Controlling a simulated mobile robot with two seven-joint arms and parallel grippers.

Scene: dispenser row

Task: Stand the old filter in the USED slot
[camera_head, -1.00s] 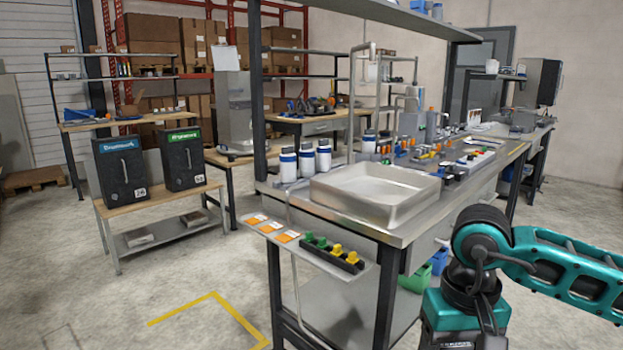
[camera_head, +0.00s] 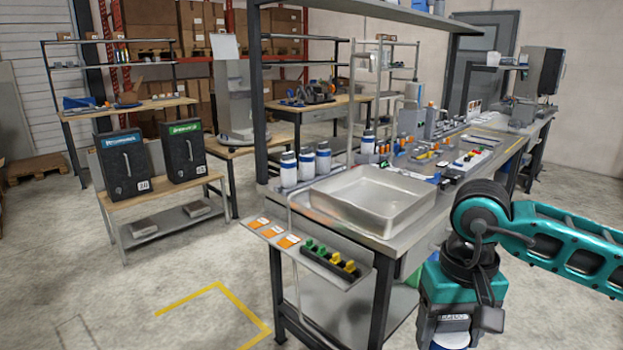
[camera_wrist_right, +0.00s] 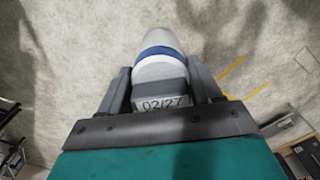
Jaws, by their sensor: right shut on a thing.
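My right gripper (camera_wrist_right: 160,84) is shut on a filter (camera_wrist_right: 158,66), a pale cylinder with a blue band and a block marked 02/27. In the head view, the right gripper (camera_head: 458,322) hangs at the lower right, in front of the bench. Only a little of the filter's white and blue body (camera_head: 452,342) shows there, at the bottom edge. Several similar white and blue canisters (camera_head: 306,164) stand on the bench behind the metal tray. I cannot make out a slot marked USED. My left gripper is not in view.
The metal tray (camera_head: 415,206) sits on the bench's near end. A side shelf (camera_head: 335,283) carries orange-and-white cards and a black strip with green and yellow pieces. Two black boxes (camera_head: 123,163) (camera_head: 187,148) stand on a low bench at left. Open floor lies between.

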